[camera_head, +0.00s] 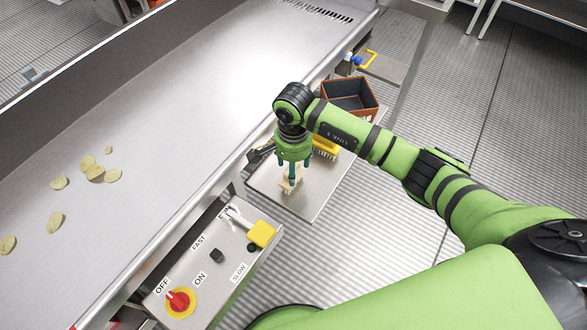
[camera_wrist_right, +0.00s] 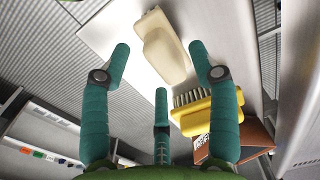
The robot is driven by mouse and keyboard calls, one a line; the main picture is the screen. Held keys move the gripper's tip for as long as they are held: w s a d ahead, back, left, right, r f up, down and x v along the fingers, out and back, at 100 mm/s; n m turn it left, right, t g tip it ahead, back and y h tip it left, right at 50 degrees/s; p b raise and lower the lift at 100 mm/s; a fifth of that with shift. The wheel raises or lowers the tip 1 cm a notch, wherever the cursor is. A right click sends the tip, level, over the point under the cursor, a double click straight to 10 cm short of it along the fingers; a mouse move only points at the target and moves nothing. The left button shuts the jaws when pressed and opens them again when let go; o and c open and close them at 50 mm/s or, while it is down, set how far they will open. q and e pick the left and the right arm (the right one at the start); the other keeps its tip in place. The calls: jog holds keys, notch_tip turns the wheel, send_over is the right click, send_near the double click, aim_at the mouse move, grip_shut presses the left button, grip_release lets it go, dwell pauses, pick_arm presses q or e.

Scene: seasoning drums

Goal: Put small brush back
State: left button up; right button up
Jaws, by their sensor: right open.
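A cream, handle-shaped piece (camera_head: 288,186), probably the small brush, is on the grey metal shelf (camera_head: 307,201); no bristles show on it. It also shows in the right wrist view (camera_wrist_right: 165,48), beyond and between the fingertips. My right gripper (camera_head: 292,176) points down over it, its three teal fingers (camera_wrist_right: 160,70) spread and open. The fingers partly hide the piece in the head view; I cannot tell whether they touch it. A yellow brush with bristles (camera_head: 326,147) lies close by on the shelf and shows in the right wrist view (camera_wrist_right: 207,112). My left gripper is not in view.
An orange-brown open box (camera_head: 350,94) stands at the shelf's far end. The conveyor tray (camera_head: 205,100) with several chips lies left, its raised edge beside the shelf. A control box (camera_head: 205,262) with red knob and yellow-capped lever stands in front.

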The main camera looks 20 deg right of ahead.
notch_tip(320, 180, up, 10)
jog(key=b, duration=0.2)
jog(key=shift+r, duration=0.15)
